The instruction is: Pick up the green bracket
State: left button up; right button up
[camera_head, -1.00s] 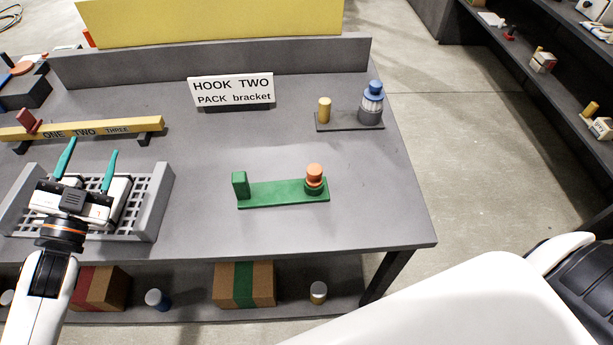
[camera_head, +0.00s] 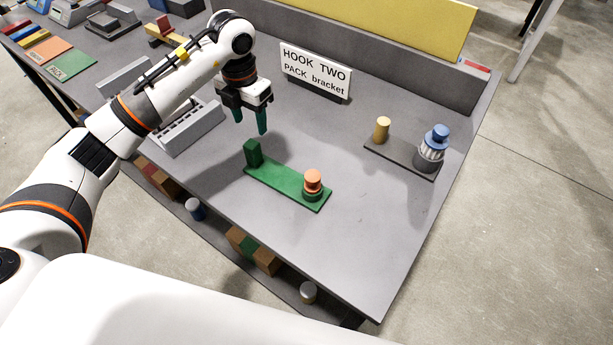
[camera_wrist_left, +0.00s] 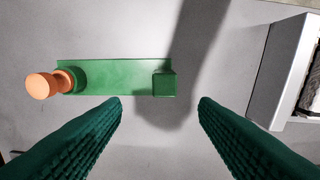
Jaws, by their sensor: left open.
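The green bracket (camera_head: 285,182) lies flat on the grey table, a long plate with an upright green block at its left end. An orange knob on a green collar (camera_head: 312,184) stands at its right end. My left gripper (camera_head: 250,122) is open and empty, pointing down above the table just behind the block end. In the left wrist view the bracket (camera_wrist_left: 120,76) lies beyond the two green fingers (camera_wrist_left: 160,103), its block end ahead of the gap between them. The fingers are apart from the bracket. My right gripper is not in view.
A sign reading HOOK TWO PACK bracket (camera_head: 315,72) stands behind. A dark plate (camera_head: 400,158) with a yellow peg and a blue-topped part sits at right. A grey slotted tray (camera_head: 190,130) is at left. The table front is clear.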

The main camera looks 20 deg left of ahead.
aim_at(251, 144)
pick_arm(q)
jog(key=f, duration=0.2)
jog(key=f+p, duration=0.1)
jog(key=f, duration=0.1)
jog(key=a+f+p, duration=0.1)
jog(key=f, duration=0.1)
jog(key=shift+s+f, duration=0.1)
jog(key=shift+f, duration=0.25)
jog(key=shift+d+f+p, duration=0.1)
jog(key=shift+f+p, duration=0.2)
jog(key=shift+p, duration=0.25)
notch_tip(251, 144, down, 4)
jog(key=shift+s+r+p, duration=0.15)
jog(key=shift+p, duration=0.8)
jog(key=shift+f, duration=0.5)
grip_shut()
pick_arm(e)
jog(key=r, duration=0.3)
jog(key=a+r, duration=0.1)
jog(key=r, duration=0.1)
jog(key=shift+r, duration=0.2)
